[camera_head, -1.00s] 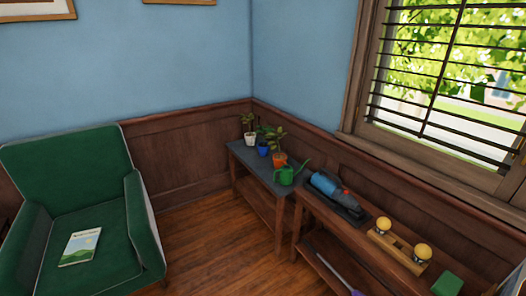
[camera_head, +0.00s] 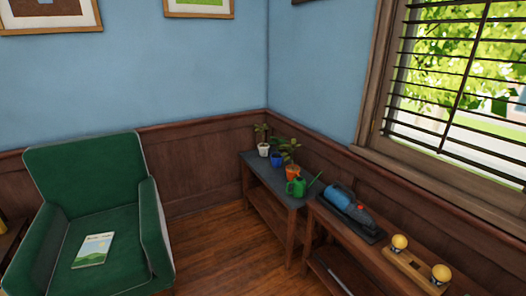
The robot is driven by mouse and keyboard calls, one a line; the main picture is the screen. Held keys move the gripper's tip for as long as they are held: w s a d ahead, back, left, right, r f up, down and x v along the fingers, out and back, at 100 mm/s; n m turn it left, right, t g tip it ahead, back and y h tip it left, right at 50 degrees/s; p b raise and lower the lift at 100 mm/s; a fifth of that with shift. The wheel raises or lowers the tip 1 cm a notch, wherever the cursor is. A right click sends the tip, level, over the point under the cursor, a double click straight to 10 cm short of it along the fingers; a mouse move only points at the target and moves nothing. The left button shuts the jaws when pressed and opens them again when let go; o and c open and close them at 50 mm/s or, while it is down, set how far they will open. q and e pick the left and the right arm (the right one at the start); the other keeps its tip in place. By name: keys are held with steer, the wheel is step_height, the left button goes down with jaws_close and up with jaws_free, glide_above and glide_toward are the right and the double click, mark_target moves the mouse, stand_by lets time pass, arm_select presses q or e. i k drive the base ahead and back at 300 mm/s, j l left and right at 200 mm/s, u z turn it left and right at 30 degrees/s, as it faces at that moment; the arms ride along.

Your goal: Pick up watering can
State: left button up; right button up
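A small green watering can (camera_head: 296,188) stands upright on the front part of a dark-topped wooden bench (camera_head: 262,180) in the room's corner. Its spout points to the right. An orange pot (camera_head: 291,171) with a plant is right behind it, with a blue pot (camera_head: 276,160) and a white pot (camera_head: 264,150) farther back. Neither of my grippers shows in the head view.
A second bench to the right holds a blue handheld vacuum (camera_head: 341,196) on a dark tray and a wooden piece with yellow balls (camera_head: 400,242). A green armchair (camera_head: 95,208) with a book (camera_head: 93,250) stands left. Wood floor (camera_head: 225,240) is open between.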

mark_target(298, 188)
steer(key=i+j, duration=0.15)
steer(key=i, duration=0.25)
steer(key=i+j+z, duration=0.15)
steer(key=i, duration=0.3)
steer(key=i+j, duration=0.2)
steer(key=i, duration=0.2)
